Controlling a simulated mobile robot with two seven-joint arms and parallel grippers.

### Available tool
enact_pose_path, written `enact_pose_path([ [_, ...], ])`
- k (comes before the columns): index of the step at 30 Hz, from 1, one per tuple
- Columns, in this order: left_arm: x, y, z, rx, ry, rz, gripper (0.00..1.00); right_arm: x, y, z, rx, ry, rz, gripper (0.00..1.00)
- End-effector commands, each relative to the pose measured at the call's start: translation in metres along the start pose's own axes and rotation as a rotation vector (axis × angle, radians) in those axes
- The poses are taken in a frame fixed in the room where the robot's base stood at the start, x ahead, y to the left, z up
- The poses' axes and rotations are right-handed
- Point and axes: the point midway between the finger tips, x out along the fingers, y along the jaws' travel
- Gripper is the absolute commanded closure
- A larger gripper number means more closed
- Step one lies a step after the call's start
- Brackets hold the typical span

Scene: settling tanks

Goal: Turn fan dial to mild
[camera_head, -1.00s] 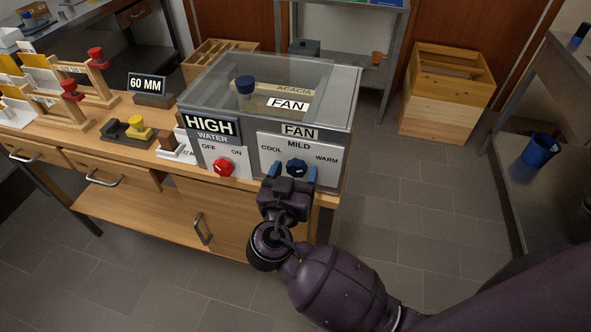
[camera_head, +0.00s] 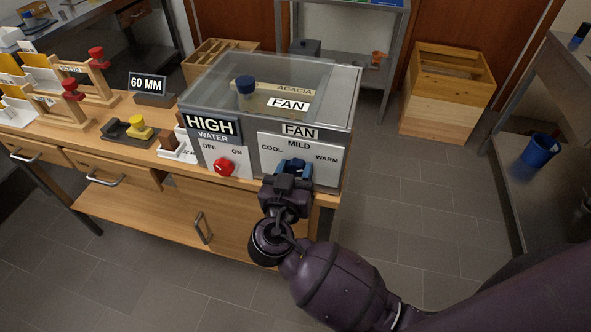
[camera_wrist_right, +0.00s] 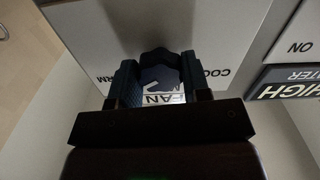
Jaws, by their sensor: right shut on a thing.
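The fan dial (camera_wrist_right: 160,60) is a dark blue knob on the front panel of a grey tank (camera_head: 350,125) with a clear lid. The panel reads COOL at left, MILD at top and WARM at right. My right gripper (camera_head: 293,170) is at the panel, its blue fingers shut on the dial's sides; in the right wrist view the gripper (camera_wrist_right: 160,82) has one finger on each side of the knob. The fingers hide most of the dial in the head view, so I cannot tell where it points. My left gripper is not in view.
A red water dial (camera_head: 223,167), marked OFF and ON, sits left of the fan panel. The tank stands at the right end of a wooden bench (camera_head: 60,125) with several stands and blocks. The floor to the right is clear up to a wooden crate (camera_head: 440,110).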

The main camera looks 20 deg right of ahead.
Motion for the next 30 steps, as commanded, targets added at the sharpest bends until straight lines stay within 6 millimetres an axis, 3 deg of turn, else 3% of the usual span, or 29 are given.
enact_pose_path([
  [13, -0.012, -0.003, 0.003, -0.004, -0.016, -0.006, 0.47, 0.0, 0.001, -0.002, -0.299, -0.002, 0.002, 0.8],
  [30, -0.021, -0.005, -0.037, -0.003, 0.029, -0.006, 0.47, 0.0, 0.0, -0.002, -0.806, -0.001, 0.0, 0.8],
])
